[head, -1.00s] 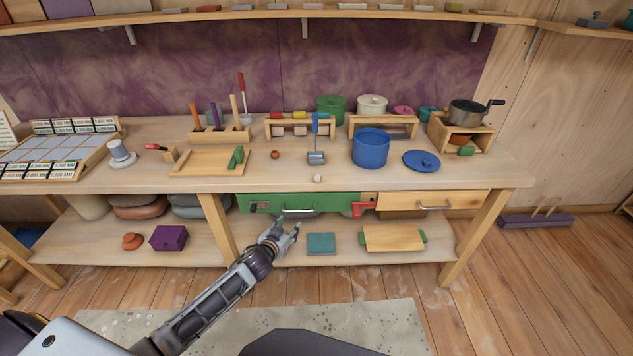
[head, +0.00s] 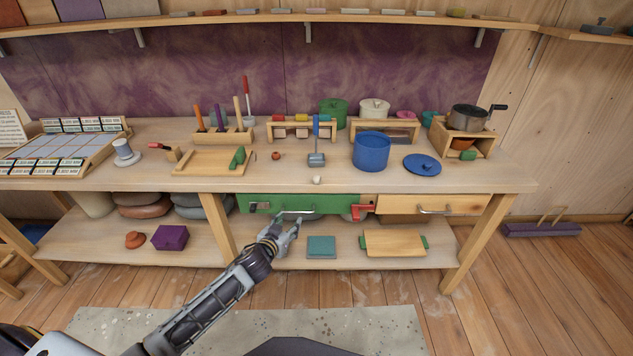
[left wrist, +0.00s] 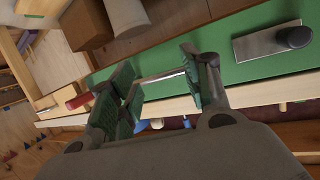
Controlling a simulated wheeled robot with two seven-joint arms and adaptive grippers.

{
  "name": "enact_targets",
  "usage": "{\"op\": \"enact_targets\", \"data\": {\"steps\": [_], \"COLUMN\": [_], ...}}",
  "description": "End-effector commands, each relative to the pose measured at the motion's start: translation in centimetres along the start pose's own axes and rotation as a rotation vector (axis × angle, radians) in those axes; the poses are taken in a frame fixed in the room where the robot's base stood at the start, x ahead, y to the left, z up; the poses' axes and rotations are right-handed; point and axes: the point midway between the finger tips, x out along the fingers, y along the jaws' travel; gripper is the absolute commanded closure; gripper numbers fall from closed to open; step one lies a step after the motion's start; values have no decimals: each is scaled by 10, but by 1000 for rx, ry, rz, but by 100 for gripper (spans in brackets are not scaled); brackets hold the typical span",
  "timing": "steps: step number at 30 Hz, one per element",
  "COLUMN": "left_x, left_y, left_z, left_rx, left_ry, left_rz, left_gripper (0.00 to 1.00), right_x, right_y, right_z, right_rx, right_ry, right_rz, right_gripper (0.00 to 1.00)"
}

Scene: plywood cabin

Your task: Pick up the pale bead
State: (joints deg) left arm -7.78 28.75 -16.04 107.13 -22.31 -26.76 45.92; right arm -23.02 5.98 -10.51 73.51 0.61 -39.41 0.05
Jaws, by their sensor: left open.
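The pale bead (head: 317,180) is small and rests at the front edge of the workbench top (head: 345,182), above the green drawer (head: 335,203). My left gripper (head: 291,226) is open, below and left of the bead, close to the drawer's metal handle (head: 297,213). In the left wrist view the handle (left wrist: 162,76) shows between the open fingers of my left gripper (left wrist: 158,84); I cannot tell whether they touch it. A small pale spot past the bench edge in that view may be the bead. My right gripper is not in view.
A red ball (head: 276,156), a metal scoop (head: 316,159) and a blue pot (head: 371,151) stand behind the bead. A blue lid (head: 422,164) lies to the right. The bench front around the bead is clear.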

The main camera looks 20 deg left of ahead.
Motion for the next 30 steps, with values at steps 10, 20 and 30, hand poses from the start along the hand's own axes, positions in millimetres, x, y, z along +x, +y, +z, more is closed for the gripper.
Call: {"op": "enact_targets", "data": {"steps": [10, 20, 30], "left_x": [-6, -31, -46], "left_y": [9, 29, 39], "left_z": [-32, -95, -123], "left_rx": [-12, -43, -61], "left_ry": [67, 202, 259], "left_rz": [15, 54, 74], "left_gripper": [52, 52, 52], "right_x": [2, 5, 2], "right_y": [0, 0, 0], "right_z": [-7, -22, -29], "right_rx": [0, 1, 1], "right_ry": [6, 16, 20], "right_rz": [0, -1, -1], "right_gripper": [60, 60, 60]}}
